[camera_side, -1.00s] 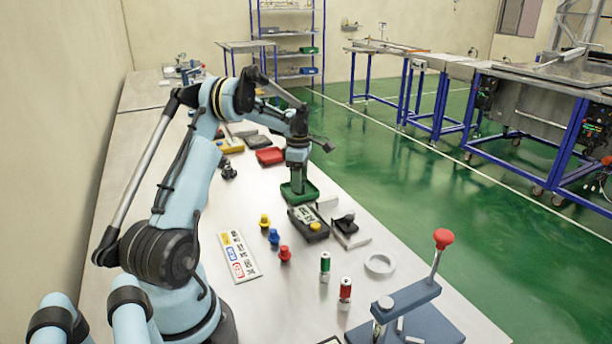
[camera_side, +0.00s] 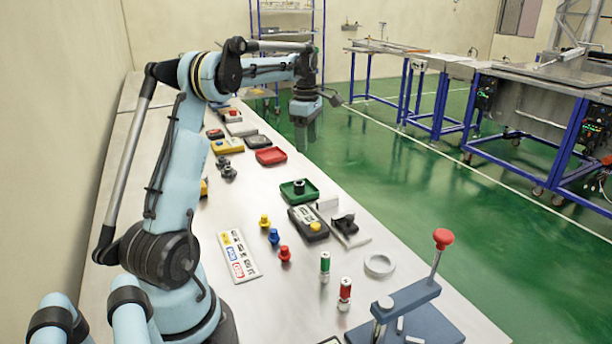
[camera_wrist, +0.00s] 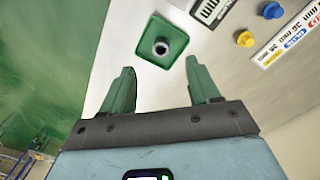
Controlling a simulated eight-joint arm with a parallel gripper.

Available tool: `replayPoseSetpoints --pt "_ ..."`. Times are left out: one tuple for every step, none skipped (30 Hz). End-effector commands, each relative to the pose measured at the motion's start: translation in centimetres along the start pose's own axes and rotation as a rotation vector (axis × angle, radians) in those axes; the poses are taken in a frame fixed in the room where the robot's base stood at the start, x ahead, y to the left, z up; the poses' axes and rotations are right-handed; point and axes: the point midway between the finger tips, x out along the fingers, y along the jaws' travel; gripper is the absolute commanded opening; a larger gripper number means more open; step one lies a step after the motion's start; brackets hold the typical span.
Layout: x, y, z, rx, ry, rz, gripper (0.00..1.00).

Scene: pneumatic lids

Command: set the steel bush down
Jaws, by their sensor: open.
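The steel bush (camera_side: 298,186) is a small dark ring standing in the green tray (camera_side: 312,195) on the bench. In the wrist view the bush (camera_wrist: 161,47) shows its round open top, near the middle of the green tray (camera_wrist: 150,62). My gripper (camera_side: 306,142) is raised well above the bench, beyond the tray in the side view. In the wrist view its two green fingers (camera_wrist: 158,82) are spread apart with nothing between them. The bush is clear of both fingers.
A red tray (camera_side: 271,156) lies farther back. A black box with a yellow button (camera_side: 315,226) stands in front of the green tray. Yellow, blue and red knobs, a label card (camera_side: 238,256) and a lever press (camera_side: 415,305) are nearer. The bench's right edge is close.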

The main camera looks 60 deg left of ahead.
Motion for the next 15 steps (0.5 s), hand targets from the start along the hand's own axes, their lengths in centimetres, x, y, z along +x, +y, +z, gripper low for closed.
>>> replayPoseSetpoints --pt "-0.8 -0.9 1.8 0.092 -0.001 0.022 0.61" --pt "-1.2 -1.4 2.8 0.158 -0.001 0.039 0.61" --pt "-1.8 -2.3 4.2 0.249 0.0 0.062 0.61" --pt "-2.2 -3.0 5.2 0.32 0.001 0.08 0.61" --pt "-2.6 -3.7 6.2 0.391 0.003 0.1 0.61" --pt "-3.0 -4.7 7.5 0.485 0.006 0.124 0.61" --pt "-3.3 -5.5 8.4 0.555 0.008 0.143 0.61" --pt "-3.5 -6.4 9.3 0.626 0.012 0.162 0.61" --pt "-3.8 -7.5 10.4 0.719 0.017 0.187 0.61" --pt "-4.0 -8.4 11.2 0.787 0.021 0.207 0.61" --pt "-4.1 -9.4 11.9 0.857 0.027 0.227 0.61" --pt "-4.2 -10.7 12.9 0.95 0.034 0.252 0.61" --pt "-4.3 -11.6 13.5 1.018 0.04 0.273 0.61" --pt "-4.3 -12.6 14.1 1.087 0.048 0.293 0.61" --pt "-4.3 -14.0 14.9 1.179 0.058 0.32 0.61"
